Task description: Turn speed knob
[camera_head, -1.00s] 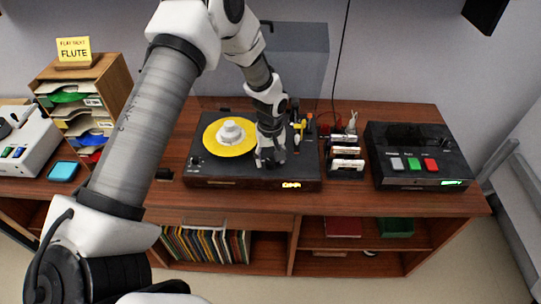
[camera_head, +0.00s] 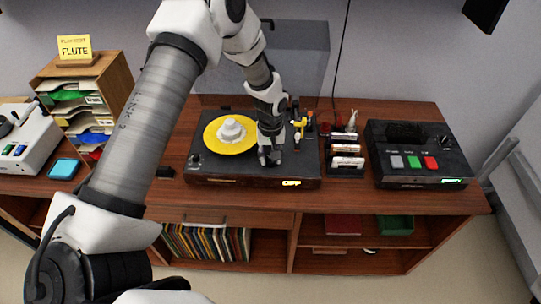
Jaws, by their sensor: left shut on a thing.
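The black turntable (camera_head: 225,182) stands on the wooden cabinet, with a yellow record (camera_head: 212,147) and a pale centre piece (camera_head: 231,129) on its platter. A lit display (camera_head: 291,183) on its front edge seems to read "OFF". My left gripper (camera_head: 269,160) points down onto the turntable's top, right of the record. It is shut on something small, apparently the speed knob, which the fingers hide. A small round control (camera_head: 196,160) shows at the turntable's front left. My right gripper is not in view.
A rack of cassette-like items (camera_head: 347,162) stands close right of the turntable. Further right is a black device (camera_head: 415,160) with grey, green and red buttons. A wooden sorter (camera_head: 110,85) stands left. The cabinet top's front strip is clear.

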